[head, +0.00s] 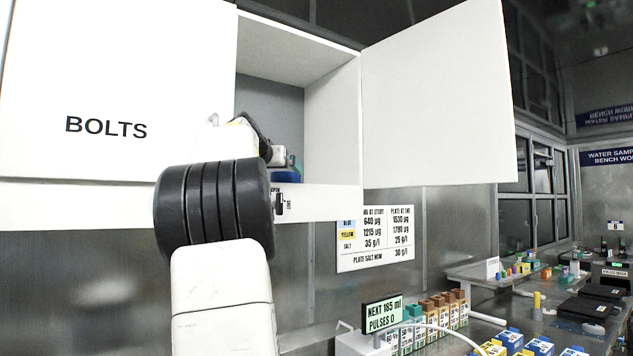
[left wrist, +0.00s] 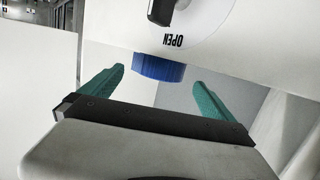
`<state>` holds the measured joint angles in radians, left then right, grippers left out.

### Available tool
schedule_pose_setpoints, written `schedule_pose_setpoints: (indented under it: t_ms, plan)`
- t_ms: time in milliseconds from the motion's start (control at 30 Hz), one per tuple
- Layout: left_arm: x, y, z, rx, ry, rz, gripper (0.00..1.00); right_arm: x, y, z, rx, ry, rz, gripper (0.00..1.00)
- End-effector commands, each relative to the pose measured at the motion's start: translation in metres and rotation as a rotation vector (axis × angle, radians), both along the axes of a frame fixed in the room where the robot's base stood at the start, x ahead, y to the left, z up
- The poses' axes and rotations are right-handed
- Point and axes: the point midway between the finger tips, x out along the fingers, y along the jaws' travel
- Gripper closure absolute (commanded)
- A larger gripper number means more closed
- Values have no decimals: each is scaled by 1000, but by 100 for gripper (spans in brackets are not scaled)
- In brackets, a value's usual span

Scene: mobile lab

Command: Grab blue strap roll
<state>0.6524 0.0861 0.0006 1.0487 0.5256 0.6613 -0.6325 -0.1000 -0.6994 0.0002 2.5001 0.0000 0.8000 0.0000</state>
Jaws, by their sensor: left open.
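The blue strap roll (left wrist: 158,68) shows in the left wrist view between and just beyond the two green fingers of my left gripper (left wrist: 158,78). The gripper is open, and a gap shows on each side of the roll. In the head view my left gripper (head: 281,160) is at the opening of the wall cabinet, largely hidden behind my own arm. A small patch of the blue roll (head: 288,177) shows there just above the cabinet's front ledge. Part of the roll is hidden in the wrist view by the white panel. My right gripper is not in view.
The cabinet's white door (head: 435,95) stands open to the right. A closed door marked BOLTS (head: 105,90) is at the left. The ledge (head: 325,203) has a round OPEN label with a dark knob (head: 279,203). Below right is a bench with several small boxes (head: 435,318).

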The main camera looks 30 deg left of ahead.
Motion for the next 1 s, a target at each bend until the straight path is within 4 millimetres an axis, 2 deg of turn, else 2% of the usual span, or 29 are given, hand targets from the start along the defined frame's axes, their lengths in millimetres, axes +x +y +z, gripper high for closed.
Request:
schedule_pose_setpoints:
  t_ms: [500, 833, 867, 1000]
  plan:
    - [61, 22, -15, -1, 1, -3, 0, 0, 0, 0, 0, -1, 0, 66]
    - [68, 24, -16, 0, 1, -1, 0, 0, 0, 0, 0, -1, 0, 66]
    - [68, 24, -16, 0, 1, -1, 2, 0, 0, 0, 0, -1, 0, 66]
    - [68, 24, -17, 0, 1, -1, 29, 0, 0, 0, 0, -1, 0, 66]
